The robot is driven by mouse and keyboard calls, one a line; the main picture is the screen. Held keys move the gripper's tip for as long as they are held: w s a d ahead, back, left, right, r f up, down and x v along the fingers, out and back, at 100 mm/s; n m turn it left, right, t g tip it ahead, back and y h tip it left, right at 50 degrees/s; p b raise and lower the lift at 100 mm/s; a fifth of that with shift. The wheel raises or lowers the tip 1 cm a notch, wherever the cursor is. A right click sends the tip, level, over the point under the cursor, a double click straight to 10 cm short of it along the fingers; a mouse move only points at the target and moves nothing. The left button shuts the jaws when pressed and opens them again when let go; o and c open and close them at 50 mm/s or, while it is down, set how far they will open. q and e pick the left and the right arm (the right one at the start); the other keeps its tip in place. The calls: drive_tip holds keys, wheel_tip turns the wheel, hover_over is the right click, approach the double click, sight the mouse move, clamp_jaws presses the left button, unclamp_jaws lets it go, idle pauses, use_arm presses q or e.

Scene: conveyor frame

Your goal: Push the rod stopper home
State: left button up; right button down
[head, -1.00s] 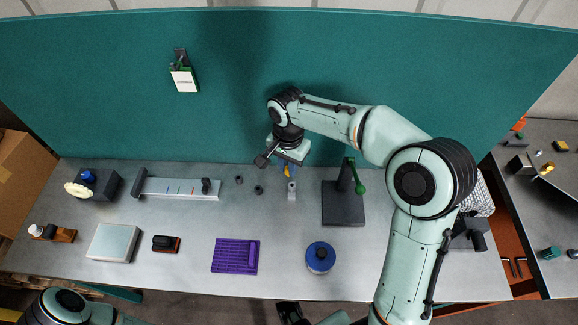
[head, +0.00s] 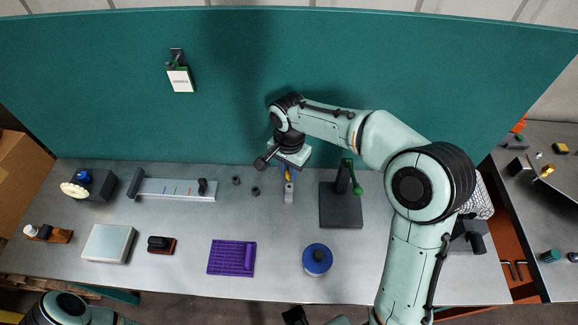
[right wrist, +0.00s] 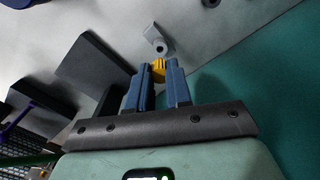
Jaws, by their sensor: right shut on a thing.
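A yellow ribbed stopper (right wrist: 158,70) is held between the blue fingertips of my right gripper (right wrist: 157,77). In the head view this right gripper (head: 288,174) is over the back middle of the bench, pointing down. A small grey block (right wrist: 153,36) with a round dark hole in its near end is just beyond the stopper in the right wrist view. The same block (head: 289,194) stands on the bench under the fingers in the head view. I cannot tell whether the stopper touches it. My left gripper does not show.
A dark stand with a green handle (head: 341,211) is right of the block. Two small dark cylinders (head: 256,191) are to its left. A blue round container (head: 317,259) and a purple tray (head: 231,258) lie nearer the front. A teal panel (head: 230,90) rises behind the bench.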

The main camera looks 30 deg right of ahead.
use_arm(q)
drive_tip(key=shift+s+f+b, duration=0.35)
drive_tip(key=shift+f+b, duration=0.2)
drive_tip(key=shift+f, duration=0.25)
use_arm(e)
drive_tip(key=shift+f, duration=1.15)
drive_tip(key=shift+f, duration=0.2)
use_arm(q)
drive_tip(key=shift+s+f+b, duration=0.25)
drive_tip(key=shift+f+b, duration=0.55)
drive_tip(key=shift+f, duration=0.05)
use_arm(e)
drive_tip(key=shift+f, duration=1.25)
drive_tip(key=c, duration=1)
unclamp_jaws()
drive_tip(key=shift+o, duration=0.2)
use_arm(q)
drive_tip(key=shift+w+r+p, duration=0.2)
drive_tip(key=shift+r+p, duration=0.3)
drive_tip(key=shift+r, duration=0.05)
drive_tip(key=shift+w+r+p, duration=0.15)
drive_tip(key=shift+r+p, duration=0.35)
use_arm(e)
wheel_tip(320, 180, up, 13)
drive_tip(key=shift+r, duration=0.2)
